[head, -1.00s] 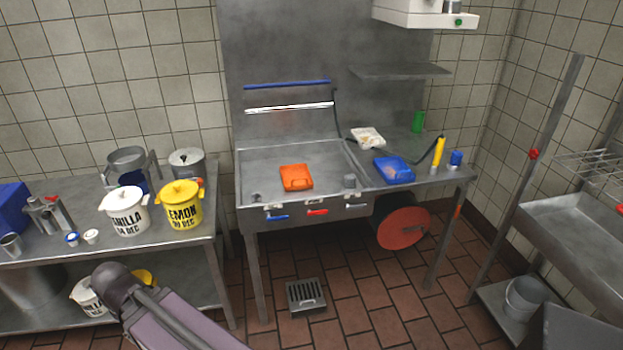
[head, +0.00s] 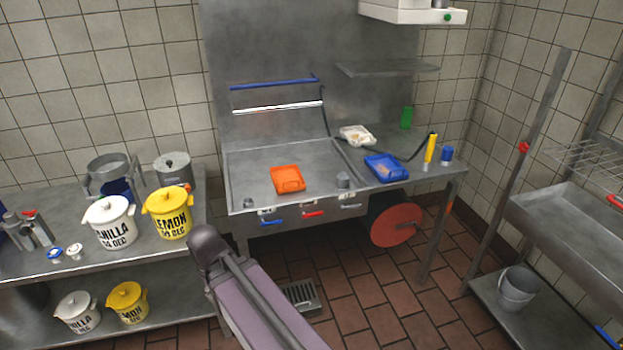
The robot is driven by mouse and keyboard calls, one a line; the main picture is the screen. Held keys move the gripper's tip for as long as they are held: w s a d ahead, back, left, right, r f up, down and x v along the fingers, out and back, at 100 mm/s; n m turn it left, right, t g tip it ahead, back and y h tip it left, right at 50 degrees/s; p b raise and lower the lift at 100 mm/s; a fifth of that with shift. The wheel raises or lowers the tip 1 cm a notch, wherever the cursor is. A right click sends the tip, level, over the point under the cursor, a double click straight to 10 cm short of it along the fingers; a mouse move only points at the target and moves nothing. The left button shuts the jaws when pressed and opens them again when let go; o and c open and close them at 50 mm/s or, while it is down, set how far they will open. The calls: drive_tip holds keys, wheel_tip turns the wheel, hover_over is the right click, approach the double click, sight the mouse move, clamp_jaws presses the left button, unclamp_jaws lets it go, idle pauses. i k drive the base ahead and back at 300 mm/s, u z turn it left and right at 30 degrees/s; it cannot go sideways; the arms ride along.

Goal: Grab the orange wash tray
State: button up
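The orange wash tray (head: 287,179) lies in the shallow steel basin (head: 246,172) of the wash table, left of its middle. Nothing covers it. Part of my arm shows at the bottom of the head view, in front of the wash table and apart from the tray. My gripper cannot be made out in this view.
Left is a steel bench with a vanilla pot (head: 109,222) and a lemon pot (head: 167,212). A drain grate (head: 300,296) lies on the tiled floor. A steel rack stands right.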

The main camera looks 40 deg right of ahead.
sight(286, 179)
drive_tip(key=z, duration=0.95)
drive_tip(key=k, duration=0.9)
drive_tip(key=u, duration=0.05)
drive_tip(key=i, duration=0.65)
